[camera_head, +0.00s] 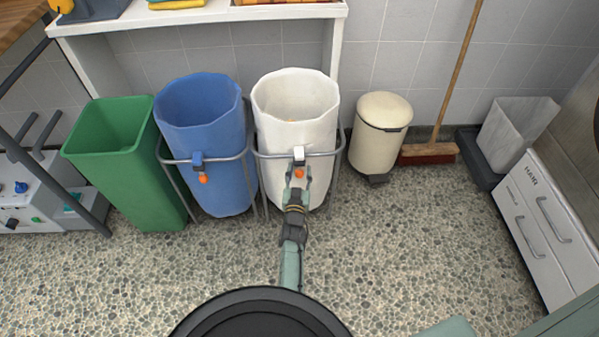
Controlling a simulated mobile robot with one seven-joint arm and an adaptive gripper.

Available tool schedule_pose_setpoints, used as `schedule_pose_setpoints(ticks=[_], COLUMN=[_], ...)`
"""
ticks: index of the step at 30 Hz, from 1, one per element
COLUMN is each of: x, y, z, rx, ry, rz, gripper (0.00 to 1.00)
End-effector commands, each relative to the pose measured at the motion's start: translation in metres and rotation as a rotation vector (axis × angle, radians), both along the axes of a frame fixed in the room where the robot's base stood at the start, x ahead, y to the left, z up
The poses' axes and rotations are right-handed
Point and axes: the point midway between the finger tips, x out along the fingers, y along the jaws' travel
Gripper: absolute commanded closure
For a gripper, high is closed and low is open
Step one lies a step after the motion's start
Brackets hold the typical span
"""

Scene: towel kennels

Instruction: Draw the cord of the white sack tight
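The white sack (279,134) stands open-topped in a grey metal frame (330,152). A small white cord lock (298,153) with an orange ball (299,174) below it sits at the front of the sack. My gripper (298,170) reaches up to it, with one finger on each side of the orange ball. The fingers look spread, with a small gap around the ball; contact is too small to make out. The rest of the cord cannot be made out.
A blue sack (205,130) with a blue lock and orange ball stands close left, beside a green bin (125,160). A cream pedal bin (379,135) and a broom (430,152) stand right. A white drawer cabinet (540,225) is far right. The speckled floor in front is clear.

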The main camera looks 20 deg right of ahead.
Motion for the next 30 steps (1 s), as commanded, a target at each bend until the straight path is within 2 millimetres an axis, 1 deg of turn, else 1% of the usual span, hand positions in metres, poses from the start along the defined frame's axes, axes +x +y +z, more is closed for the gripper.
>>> schedule_pose_setpoints(ticks=[1, 2, 17, 30], x=[0.0000, 0.0000, 0.0000, 0.0004], y=[0.0000, 0.0000, 0.0000, -0.0001], z=[0.0000, 0.0000, 0.0001, -0.0001], rx=[0.000, 0.000, 0.000, 0.000], ry=[0.000, 0.000, 0.000, 0.000], rz=[0.000, 0.000, 0.000, 0.000], gripper=[0.64, 0.66, 1.00, 1.00])
